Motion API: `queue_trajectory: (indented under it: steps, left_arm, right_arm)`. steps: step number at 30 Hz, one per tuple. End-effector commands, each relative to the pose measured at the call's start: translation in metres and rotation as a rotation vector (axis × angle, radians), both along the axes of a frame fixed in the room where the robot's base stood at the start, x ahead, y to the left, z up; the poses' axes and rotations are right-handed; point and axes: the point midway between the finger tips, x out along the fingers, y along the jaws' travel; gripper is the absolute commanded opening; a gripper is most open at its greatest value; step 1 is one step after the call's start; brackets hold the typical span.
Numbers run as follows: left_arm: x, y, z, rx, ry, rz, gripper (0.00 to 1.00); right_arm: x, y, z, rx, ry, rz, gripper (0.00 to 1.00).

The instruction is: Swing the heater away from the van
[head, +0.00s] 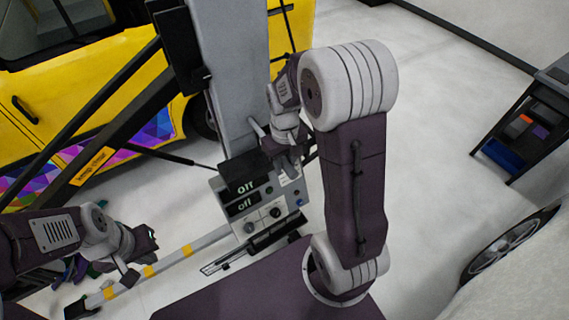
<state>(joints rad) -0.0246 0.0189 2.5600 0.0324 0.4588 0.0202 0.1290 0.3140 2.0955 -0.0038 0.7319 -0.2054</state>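The yellow van (110,75) stands at the left, with a multicoloured wrap along its lower side. The heater's grey column (237,70) rises in front of the van, with dark slanted bars reaching left across it. A control box (258,222) on the column has two displays; at least one reads "off". My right gripper (284,152) is at the top of this box, close to the column; its fingers are partly hidden and I cannot tell if it touches. My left gripper (143,248) is low at the left, apart from the box; its finger gap is unclear.
A white bar with yellow bands (150,271) runs low from the left towards the box. A dark shelf cart (530,125) with a blue bin stands at the right. A light-coloured car's wheel (508,245) shows at lower right. The pale floor between is clear.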

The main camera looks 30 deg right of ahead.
Motion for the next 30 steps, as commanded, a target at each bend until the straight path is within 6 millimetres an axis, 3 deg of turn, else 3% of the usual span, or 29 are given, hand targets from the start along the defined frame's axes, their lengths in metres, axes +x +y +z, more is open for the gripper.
queue_trajectory:
  steps: [30]
  left_arm:
    - [0.0,0.0,0.002,0.0,0.0,0.0,0.0]
  right_arm:
    - [0.002,-0.012,0.0,-0.001,-0.004,-0.003,0.0]
